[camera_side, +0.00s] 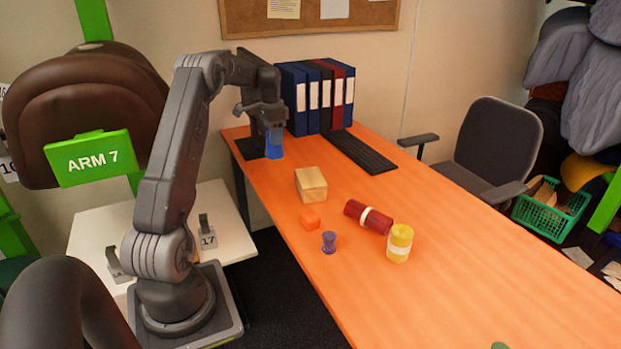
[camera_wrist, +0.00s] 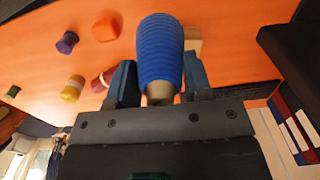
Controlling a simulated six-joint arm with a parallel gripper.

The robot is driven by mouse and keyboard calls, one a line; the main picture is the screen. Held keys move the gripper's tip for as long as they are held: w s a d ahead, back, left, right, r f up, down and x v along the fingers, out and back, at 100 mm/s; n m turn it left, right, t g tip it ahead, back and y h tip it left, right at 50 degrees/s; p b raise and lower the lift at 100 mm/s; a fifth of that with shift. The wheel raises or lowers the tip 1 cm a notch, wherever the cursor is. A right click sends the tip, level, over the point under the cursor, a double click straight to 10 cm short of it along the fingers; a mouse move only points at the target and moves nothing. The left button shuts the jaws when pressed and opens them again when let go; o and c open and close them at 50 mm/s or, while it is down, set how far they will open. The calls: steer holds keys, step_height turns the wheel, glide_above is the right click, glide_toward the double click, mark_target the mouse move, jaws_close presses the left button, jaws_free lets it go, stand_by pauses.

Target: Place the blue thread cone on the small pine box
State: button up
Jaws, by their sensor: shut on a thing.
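The blue thread cone (camera_wrist: 160,52) is between the fingers of my gripper (camera_wrist: 158,88) in the wrist view, and the gripper is shut on it. In the side view the cone (camera_side: 274,144) hangs below my gripper (camera_side: 268,125) at the far left end of the orange table. I cannot tell whether its lower end touches the table. The small pine box (camera_side: 311,184) stands on the table, nearer the side camera and to the right of the cone, with nothing on its top. In the wrist view the box (camera_wrist: 193,45) is partly hidden behind the cone.
Several binders (camera_side: 318,97) and a black keyboard (camera_side: 360,151) are at the back of the table. An orange block (camera_side: 310,219), a purple spool (camera_side: 329,242), a dark red cylinder (camera_side: 368,216) and a yellow cylinder (camera_side: 399,243) stand or lie in front of the box. The table's right part is mostly clear.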

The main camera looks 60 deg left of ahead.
steer(key=shift+s+a, duration=0.45)
steer(key=shift+w+f, duration=0.1)
steer(key=shift+w, duration=0.1)
steer(key=shift+w+d+f, duration=0.55)
steer(key=shift+w+f, duration=1.2)
steer(key=shift+w+d+f, duration=0.5)
steer(key=shift+w+f, duration=1.2)
steer(key=shift+f, duration=0.1)
steer(key=shift+w+d+f, duration=0.55)
steer(key=shift+w+f, duration=1.2)
steer(key=o, duration=1)
steer(key=shift+f, duration=0.15)
steer(key=shift+c, duration=0.2)
